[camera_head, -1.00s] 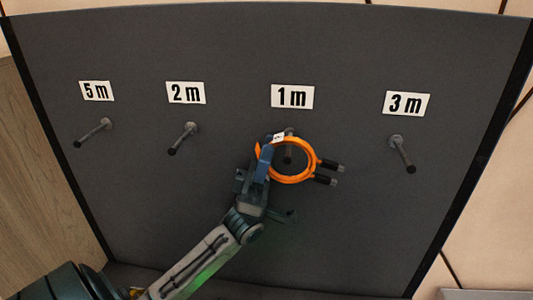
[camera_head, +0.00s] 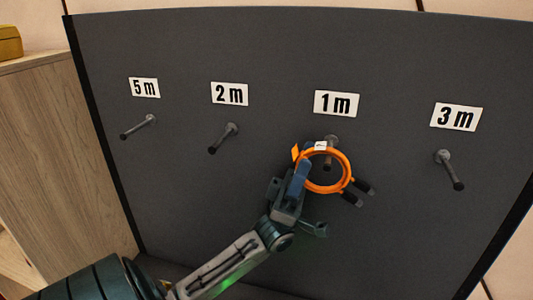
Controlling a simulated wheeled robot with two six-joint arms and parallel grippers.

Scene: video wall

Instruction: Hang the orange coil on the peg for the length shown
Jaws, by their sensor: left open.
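The orange coil (camera_head: 346,164) is a ring with two dark connectors at its lower right and a small white tag at its top; the tag's print is too small to read. It is at the peg (camera_head: 328,164) under the "1 m" sign (camera_head: 336,103). The ring's top crosses the peg and the peg's tip shows inside the ring, so the peg appears to pass through it. My left gripper (camera_head: 301,172) is open at the coil's left side, its blue finger overlapping the ring; I cannot tell if they touch. My right gripper is not in view.
Other pegs stick out under "5 m" (camera_head: 138,127), "2 m" (camera_head: 224,138) and "3 m" (camera_head: 451,170), all empty. The dark panel (camera_head: 400,240) is bare below the pegs. A wooden cabinet (camera_head: 65,150) with a yellow box (camera_head: 10,42) stands at the left.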

